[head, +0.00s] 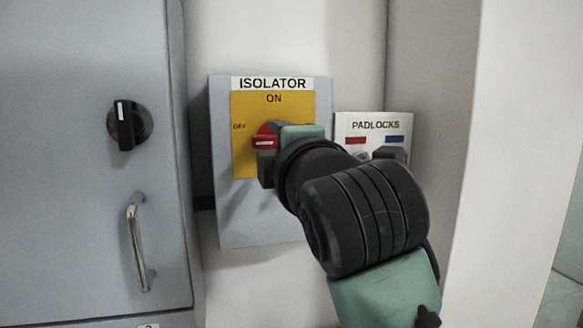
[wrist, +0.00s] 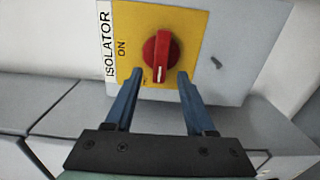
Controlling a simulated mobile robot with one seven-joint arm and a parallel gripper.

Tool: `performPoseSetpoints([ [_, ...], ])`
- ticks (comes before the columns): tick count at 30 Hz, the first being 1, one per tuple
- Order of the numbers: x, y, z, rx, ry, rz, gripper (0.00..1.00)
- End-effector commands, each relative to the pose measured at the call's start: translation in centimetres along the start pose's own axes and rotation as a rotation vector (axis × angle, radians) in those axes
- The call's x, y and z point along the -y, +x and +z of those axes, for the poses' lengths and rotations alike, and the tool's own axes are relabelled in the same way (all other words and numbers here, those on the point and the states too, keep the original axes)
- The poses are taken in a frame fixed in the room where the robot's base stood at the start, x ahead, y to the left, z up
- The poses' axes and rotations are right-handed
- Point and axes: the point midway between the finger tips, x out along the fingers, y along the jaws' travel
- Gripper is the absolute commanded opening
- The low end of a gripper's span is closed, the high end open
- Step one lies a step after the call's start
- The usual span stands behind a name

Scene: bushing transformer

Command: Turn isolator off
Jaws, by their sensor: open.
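The isolator (head: 225,215) is a grey box with a yellow plate marked ON at the top and OFF at the left. Its red knob (head: 265,142) shows partly, with its white mark to the left, on the OFF side. In the wrist view, which is turned sideways, the whole red knob (wrist: 162,50) shows, its white mark pointing down the picture. My gripper (wrist: 158,76) is open. Its two blue fingers are on either side of the knob's marked end, with visible gaps. In the head view my wrist hides the fingers and part of the knob.
A white PADLOCKS panel (head: 372,124) is right of the isolator, partly behind my wrist. A grey cabinet with a black rotary switch (head: 127,125) and a metal handle (head: 137,245) is at the left. A pale wall edge (head: 500,150) stands at the right.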

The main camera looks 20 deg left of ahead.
Motion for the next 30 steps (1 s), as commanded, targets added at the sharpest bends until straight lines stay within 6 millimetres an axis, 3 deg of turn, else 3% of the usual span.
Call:
performPoseSetpoints([
  [6, 0.3, -5.0, 0.1, 0.003, -0.002, 0.003, 0.55],
  [12, 0.2, -7.8, 0.0, 0.000, -0.001, 0.000, 0.55],
  [26, 0.1, -8.6, 0.0, 0.000, 0.002, 0.000, 0.55],
  [30, -1.4, -8.9, 0.0, 0.009, 0.109, 0.078, 0.55],
])
